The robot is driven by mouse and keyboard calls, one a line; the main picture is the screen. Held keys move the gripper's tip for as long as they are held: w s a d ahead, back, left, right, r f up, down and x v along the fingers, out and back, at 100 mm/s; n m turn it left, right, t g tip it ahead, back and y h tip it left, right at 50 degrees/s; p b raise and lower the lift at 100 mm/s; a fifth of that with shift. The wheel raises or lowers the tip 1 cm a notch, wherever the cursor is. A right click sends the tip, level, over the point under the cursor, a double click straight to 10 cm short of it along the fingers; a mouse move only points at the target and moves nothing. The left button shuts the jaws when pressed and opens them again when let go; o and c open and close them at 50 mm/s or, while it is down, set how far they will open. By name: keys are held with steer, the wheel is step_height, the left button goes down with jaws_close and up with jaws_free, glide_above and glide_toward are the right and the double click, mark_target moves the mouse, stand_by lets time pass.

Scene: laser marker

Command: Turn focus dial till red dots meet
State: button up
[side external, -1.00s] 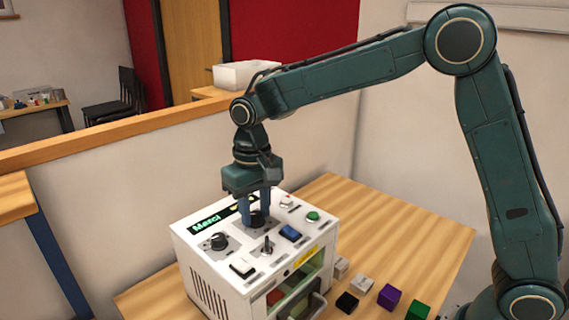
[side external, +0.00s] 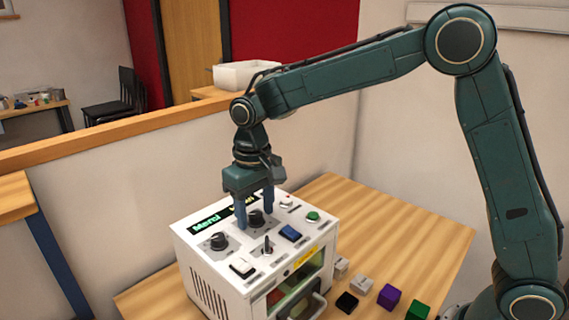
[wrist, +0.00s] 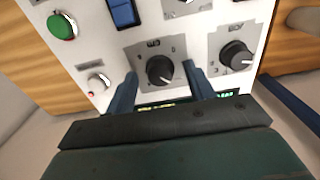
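A black dial (side external: 257,217) sits on a grey plate at the back of the white marker's top panel. My gripper (side external: 254,211) points down over it. In the wrist view the dial (wrist: 161,70) is between my two fingers (wrist: 159,74), with a visible gap on each side, so my gripper is open and holds nothing. A second black dial (side external: 218,241) is left of it, and it also shows in the wrist view (wrist: 236,55). The dial labels are too small to read. A reddish patch (side external: 275,296) shows through the marker's front window; separate red dots cannot be made out.
A toggle lever (side external: 267,246), a blue switch (side external: 290,233), a green button (side external: 313,216) and a white rocker (side external: 242,268) stand near the dial. Several small blocks, including a purple one (side external: 389,297), lie on the wooden table right of the marker (side external: 205,275).

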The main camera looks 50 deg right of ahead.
mark_target(258, 214)
step_height(258, 214, up, 14)
stand_by(0.9)
stand_by(0.3)
steer(key=s+d+r+t, duration=0.1)
steer(key=s+d+t, duration=0.1)
steer(key=s+d, duration=0.35)
steer(key=s+d+r+t, duration=0.1)
steer(key=s+d, duration=0.2)
steer(key=s, duration=0.5)
steer(key=s+d+f+t, duration=0.2)
steer(key=s+d+f, duration=0.2)
steer(key=s, duration=0.9)
step_height(258, 214, down, 3)
steer(key=shift+s+d+f+t, duration=0.1)
steer(key=shift+s+d+t, duration=0.1)
steer(key=shift+t, duration=0.1)
